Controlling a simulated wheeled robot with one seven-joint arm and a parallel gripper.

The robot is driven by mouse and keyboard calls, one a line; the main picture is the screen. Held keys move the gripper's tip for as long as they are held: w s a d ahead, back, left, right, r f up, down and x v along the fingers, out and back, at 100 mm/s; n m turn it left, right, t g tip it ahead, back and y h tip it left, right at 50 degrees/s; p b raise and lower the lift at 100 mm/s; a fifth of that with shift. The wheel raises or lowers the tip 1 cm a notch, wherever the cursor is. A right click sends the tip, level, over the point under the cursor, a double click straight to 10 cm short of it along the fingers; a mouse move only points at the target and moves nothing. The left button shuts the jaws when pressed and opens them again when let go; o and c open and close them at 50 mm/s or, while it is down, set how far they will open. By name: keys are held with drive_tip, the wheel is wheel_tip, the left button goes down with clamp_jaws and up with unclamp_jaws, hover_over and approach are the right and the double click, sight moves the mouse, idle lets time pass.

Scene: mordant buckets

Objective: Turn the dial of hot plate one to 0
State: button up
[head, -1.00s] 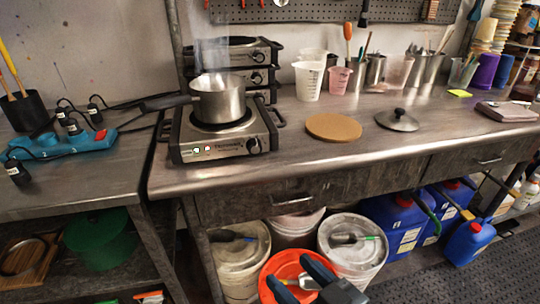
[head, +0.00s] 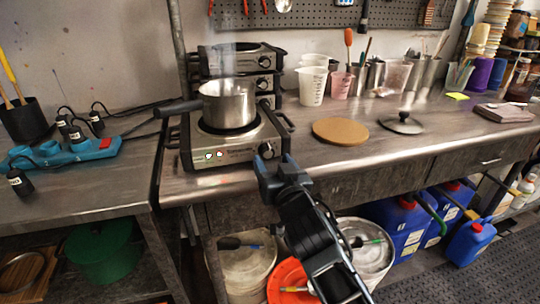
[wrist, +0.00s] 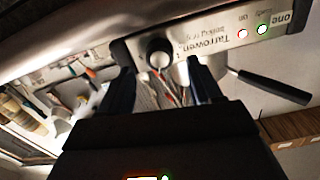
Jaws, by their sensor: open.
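Hot plate one (head: 236,152) sits at the bench's left end with two small lights lit on its front panel. A steel saucepan (head: 228,103) stands on it, steaming, its handle pointing left. In the wrist view the panel appears upside down with the word "one" on it (wrist: 283,18). The dial (wrist: 158,52) shows there as a dark round knob with a pale face. My gripper (wrist: 160,80) is open and empty, its fingers on either side of the dial in that view; contact cannot be told. In the head view my gripper (head: 268,163) is before the panel's right end and largely hides the dial.
More hot plates (head: 235,58) are stacked behind. A cork mat (head: 340,131) and a lid (head: 402,122) lie to the right, with beakers (head: 312,84) behind them. A blue power strip (head: 65,152) is on the left table. Buckets (head: 248,268) stand below the bench.

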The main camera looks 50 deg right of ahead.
sight(268, 154)
drive_tip(key=shift+x, duration=1.6)
drive_tip(key=shift+s, duration=0.1)
drive_tip(key=c, duration=1)
